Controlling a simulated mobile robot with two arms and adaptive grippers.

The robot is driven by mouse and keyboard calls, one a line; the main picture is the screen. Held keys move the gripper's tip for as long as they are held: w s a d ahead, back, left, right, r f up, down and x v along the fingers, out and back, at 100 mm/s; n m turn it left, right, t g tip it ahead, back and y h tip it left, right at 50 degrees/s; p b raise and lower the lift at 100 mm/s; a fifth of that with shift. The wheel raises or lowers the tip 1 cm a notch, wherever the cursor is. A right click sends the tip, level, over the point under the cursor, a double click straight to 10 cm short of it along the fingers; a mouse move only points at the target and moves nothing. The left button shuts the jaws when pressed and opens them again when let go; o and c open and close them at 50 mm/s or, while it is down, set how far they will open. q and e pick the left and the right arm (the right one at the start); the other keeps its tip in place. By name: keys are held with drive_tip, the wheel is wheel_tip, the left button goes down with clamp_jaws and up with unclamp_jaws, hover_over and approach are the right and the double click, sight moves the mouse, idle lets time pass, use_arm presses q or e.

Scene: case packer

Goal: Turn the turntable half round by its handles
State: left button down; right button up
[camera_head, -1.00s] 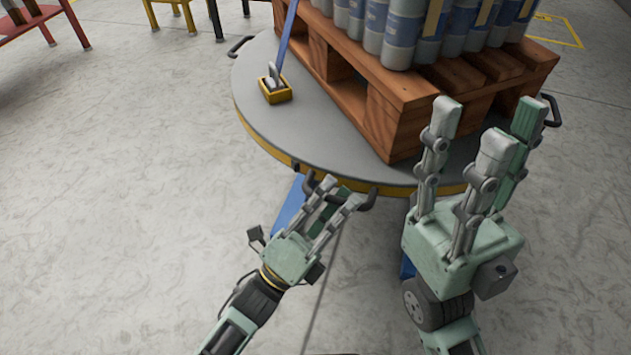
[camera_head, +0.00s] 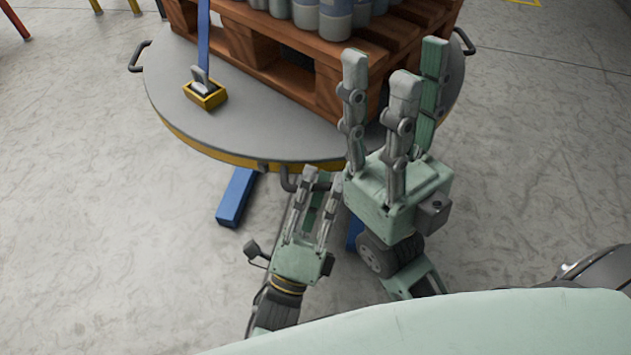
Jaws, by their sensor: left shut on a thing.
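The round grey turntable (camera_head: 190,120) with a yellow rim fills the upper middle of the head view. It has dark bar handles: one at the left (camera_head: 138,58), one at the right (camera_head: 466,40) and one at the front edge (camera_head: 287,181). My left gripper (camera_head: 320,180) is shut on the front handle, and its fingers hide part of the bar. My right gripper (camera_head: 395,75) is open and empty, fingers pointing up, in front of the pallet in the picture. I cannot tell its exact gap from the pallet.
A wooden pallet (camera_head: 270,50) with grey-blue containers (camera_head: 335,22) stands on the turntable. A blue strap (camera_head: 203,45) runs to a yellow-edged fitting (camera_head: 205,93) on the plate. Blue base legs (camera_head: 236,198) stick out below.

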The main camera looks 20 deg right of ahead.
use_arm(q)
drive_tip(key=shift+d+f, duration=0.1)
drive_tip(key=shift+f, duration=0.05)
drive_tip(key=c, duration=2)
unclamp_jaws()
drive_tip(key=shift+c, duration=0.2)
drive_tip(key=v, duration=1.2)
